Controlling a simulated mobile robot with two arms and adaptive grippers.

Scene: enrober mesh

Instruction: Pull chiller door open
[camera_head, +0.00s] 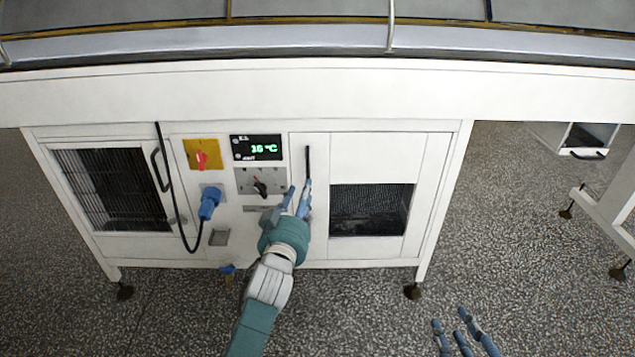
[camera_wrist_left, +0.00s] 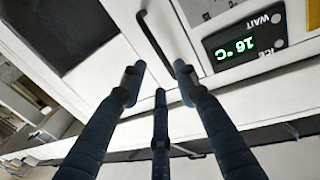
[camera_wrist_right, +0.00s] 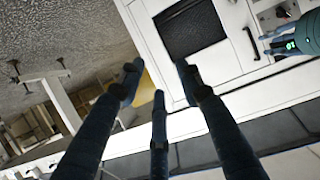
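The chiller door (camera_head: 318,245) is a white panel with a dark mesh window (camera_head: 368,210), and it looks flush with the cabinet. Its black vertical handle (camera_head: 308,163) is on the panel's left edge. It also shows in the left wrist view (camera_wrist_left: 165,38) and the right wrist view (camera_wrist_right: 251,43). My left gripper (camera_head: 297,198) is open just in front of the handle's lower end. In the left wrist view its fingers (camera_wrist_left: 160,78) are spread, with the handle just beyond the gap; contact is not visible. My right gripper (camera_head: 464,335) is open and empty, low at the right.
Left of the handle are a display (camera_head: 257,148) reading 16 °C and WAIT, a switch panel (camera_head: 260,182), a red-yellow switch (camera_head: 202,154) and a blue plug (camera_head: 209,202) with a hanging black cable. Another barred door (camera_head: 112,190) is further left. A conveyor overhangs above. The speckled floor in front is clear.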

